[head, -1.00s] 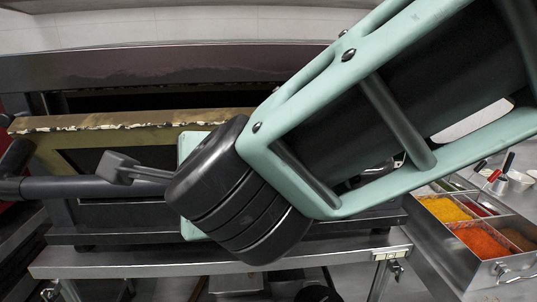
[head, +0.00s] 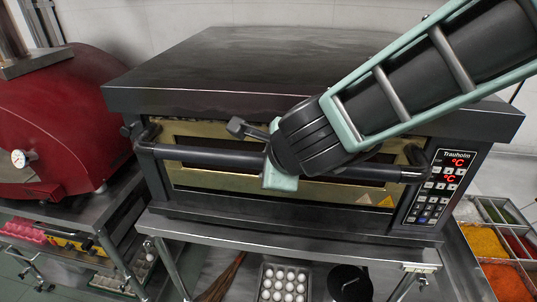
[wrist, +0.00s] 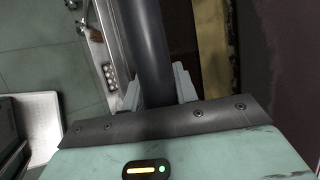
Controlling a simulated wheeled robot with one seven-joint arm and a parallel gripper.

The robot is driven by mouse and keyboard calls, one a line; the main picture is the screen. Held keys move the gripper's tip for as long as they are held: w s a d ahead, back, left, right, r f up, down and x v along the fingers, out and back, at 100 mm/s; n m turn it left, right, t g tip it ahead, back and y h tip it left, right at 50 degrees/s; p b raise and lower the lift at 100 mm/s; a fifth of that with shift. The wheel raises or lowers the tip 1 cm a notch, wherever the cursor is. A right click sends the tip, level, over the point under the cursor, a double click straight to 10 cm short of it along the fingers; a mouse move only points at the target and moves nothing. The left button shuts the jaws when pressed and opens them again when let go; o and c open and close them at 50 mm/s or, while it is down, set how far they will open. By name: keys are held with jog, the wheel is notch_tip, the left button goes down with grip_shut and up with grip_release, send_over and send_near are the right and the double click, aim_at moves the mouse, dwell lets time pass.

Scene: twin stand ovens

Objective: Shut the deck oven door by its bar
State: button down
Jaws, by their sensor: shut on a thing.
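The deck oven (head: 230,60) is a wide dark steel box. Its brass-coloured door (head: 300,193) with dark glass stands upright in the oven front, with no clear gap at its top edge; whether it is fully flush I cannot tell. A black bar (head: 205,157) runs across the door between end brackets. My gripper (wrist: 157,85) is shut on the bar near its middle. In the wrist view the bar (wrist: 148,40) passes between the pale green fingers, beside the door's brass edge (wrist: 222,50). The arm hides part of the bar and door in the head view.
A control panel (head: 438,188) with red digits is right of the door. A red oven (head: 60,115) stands at left. Ingredient trays (head: 490,245) are at lower right. An egg tray (head: 283,283) sits below the steel stand (head: 290,241).

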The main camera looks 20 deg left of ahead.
jog(key=shift+w+a+r+p, duration=0.1)
jog(key=shift+w+r+p, duration=0.15)
jog(key=shift+w+p, duration=0.15)
jog(key=c, duration=1.1)
grip_release()
jog(key=shift+s, duration=0.1)
jog(key=p+v, duration=0.4)
jog(key=v, duration=1.3)
jog(key=shift+s+d, duration=0.15)
jog(key=shift+d, duration=0.05)
